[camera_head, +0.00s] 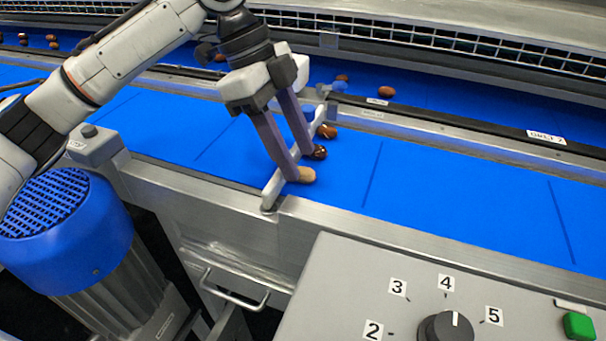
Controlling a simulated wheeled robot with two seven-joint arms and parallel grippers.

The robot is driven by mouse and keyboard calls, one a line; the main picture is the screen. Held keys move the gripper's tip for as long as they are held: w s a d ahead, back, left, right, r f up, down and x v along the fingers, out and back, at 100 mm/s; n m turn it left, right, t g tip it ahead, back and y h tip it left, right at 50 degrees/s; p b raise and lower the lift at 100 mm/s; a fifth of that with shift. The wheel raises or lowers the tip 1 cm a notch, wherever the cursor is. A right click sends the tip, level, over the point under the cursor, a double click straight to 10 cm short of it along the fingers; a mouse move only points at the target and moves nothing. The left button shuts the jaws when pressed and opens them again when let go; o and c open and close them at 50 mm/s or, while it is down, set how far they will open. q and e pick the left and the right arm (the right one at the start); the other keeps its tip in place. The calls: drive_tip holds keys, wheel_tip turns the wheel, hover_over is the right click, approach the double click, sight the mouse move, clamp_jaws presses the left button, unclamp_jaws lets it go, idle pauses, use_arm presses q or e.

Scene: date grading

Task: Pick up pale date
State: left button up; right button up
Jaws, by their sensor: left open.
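The pale date (304,174) is tan and lies on the near blue belt (430,190), close to its front edge. A dark brown date (319,152) lies just behind it, and an orange-brown date (327,132) lies farther back in the same row. My left gripper (305,163) reaches down from above with its fingers apart. One fingertip is at the pale date and the other is by the dark date. I cannot tell whether the fingers touch either one. My right gripper is not in view.
A grey bar (272,190) crosses the near belt beside the dates. More dates, one (386,91) at the right, lie on the far belt. A control panel (400,265) with a knob and green button fills the front right. The near belt's right side is clear.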

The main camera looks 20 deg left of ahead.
sight(303, 175)
use_arm(q)
drive_tip(key=shift+x, duration=1.45)
drive_tip(key=c, duration=0.8)
